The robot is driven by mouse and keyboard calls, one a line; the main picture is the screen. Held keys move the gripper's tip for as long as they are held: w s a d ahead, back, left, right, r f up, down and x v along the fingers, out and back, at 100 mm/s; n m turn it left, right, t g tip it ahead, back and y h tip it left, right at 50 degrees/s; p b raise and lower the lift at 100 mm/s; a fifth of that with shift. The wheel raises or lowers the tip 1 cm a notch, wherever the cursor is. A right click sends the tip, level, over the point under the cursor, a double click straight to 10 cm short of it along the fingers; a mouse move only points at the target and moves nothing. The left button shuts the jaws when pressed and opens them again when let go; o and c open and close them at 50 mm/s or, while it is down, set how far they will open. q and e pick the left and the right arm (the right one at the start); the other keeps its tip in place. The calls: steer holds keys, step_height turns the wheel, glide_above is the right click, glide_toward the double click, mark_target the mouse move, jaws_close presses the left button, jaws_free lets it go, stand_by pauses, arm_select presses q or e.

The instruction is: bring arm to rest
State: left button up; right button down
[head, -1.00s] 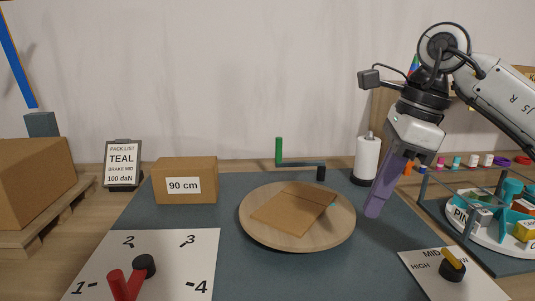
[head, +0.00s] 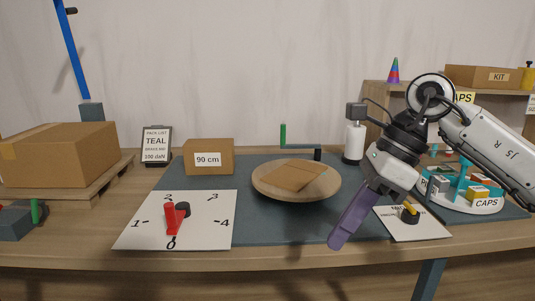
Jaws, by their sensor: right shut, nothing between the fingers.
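My right arm comes in from the right side of the head view. Its gripper (head: 349,219) has purple fingers that point down and left, in front of the mat's front edge. The fingers are shut with nothing between them. The gripper is apart from the round wooden turntable (head: 266,188) and covers part of the white brake card (head: 428,228). My left gripper is not in view.
A dial card (head: 205,235) with a red lever (head: 171,220) lies front left. A 90 cm box (head: 208,143) and a pack list sign (head: 156,145) stand behind. A large carton (head: 65,155) is at left, a caps carousel (head: 457,204) at right. Table front centre is clear.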

steer(key=s+a+m+y+p, duration=0.1)
steer(key=s+a+m+y, duration=0.3)
steer(key=a+y, duration=0.45)
steer(key=s+a+m+y+p, duration=0.1)
steer(key=s+a+m+y, duration=0.1)
steer(key=a+m+y, duration=0.6)
steer(key=w+d+f+m+t+h, duration=0.4)
steer(key=w+f+m+t, duration=0.1)
steer(key=m+t, duration=0.95)
steer(key=s+d+f+m+t+h+p, duration=0.1)
steer(key=d+f+m+h, duration=0.35)
steer(key=f+m, duration=0.3)
steer(key=d+f+m+t+h+p, duration=0.1)
steer(key=d+f+m+h, duration=0.3)
steer(key=f+m+h, duration=0.3)
steer(key=s+d+f+m+g+h, duration=0.2)
steer(key=s+d+f+m+g, duration=0.1)
steer(key=s+f, duration=0.6)
steer(key=s+d+f+m+g+h, duration=0.1)
steer(key=s+d+f+m+g, duration=0.3)
steer(key=s+f, duration=0.6)
steer(key=shift+d+f+m+h, duration=0.35)
steer(key=shift+f+m+h, duration=0.05)
steer(key=shift+f, duration=0.25)
steer(key=shift+g, duration=0.25)
